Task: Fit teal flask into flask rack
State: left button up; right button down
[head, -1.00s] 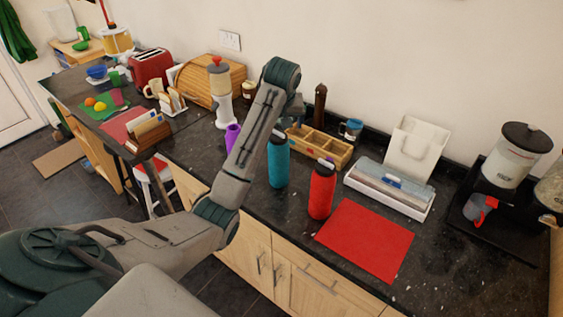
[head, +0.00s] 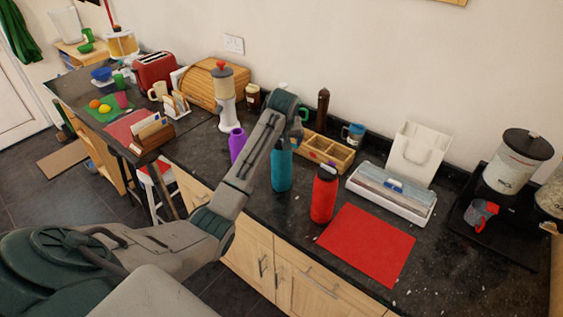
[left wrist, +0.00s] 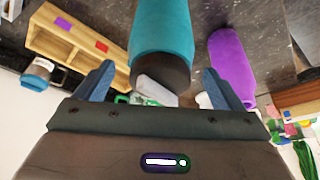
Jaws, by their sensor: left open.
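The teal flask (head: 282,172) stands upright on the dark counter, its top hidden behind my left arm. My left gripper (left wrist: 160,87) is open, with one finger on each side of the flask's dark cap in the left wrist view; whether they touch it I cannot tell. In the head view its fingers are mostly hidden by my wrist. The teal flask (left wrist: 162,28) also shows in the left wrist view. The wooden flask rack (head: 338,157) stands behind and right of it, with compartments and coloured patches (left wrist: 70,40). My right gripper is not in view.
A purple flask (head: 237,146) stands left of the teal one, and a red flask (head: 323,197) stands to its right. A red mat (head: 368,243) lies clear at the front. A box of wrap (head: 390,195) and a brown mill (head: 323,108) are near the rack.

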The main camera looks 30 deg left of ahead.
pick_arm(q)
jog(key=shift+w+a+f, duration=0.15)
jog(key=shift+w+f, duration=0.05)
jog(key=shift+f, duration=0.4)
jog(key=c, duration=1.4)
jog(key=shift+r, duration=0.1)
jog(key=c, duration=0.3)
jog(key=shift+r, duration=0.1)
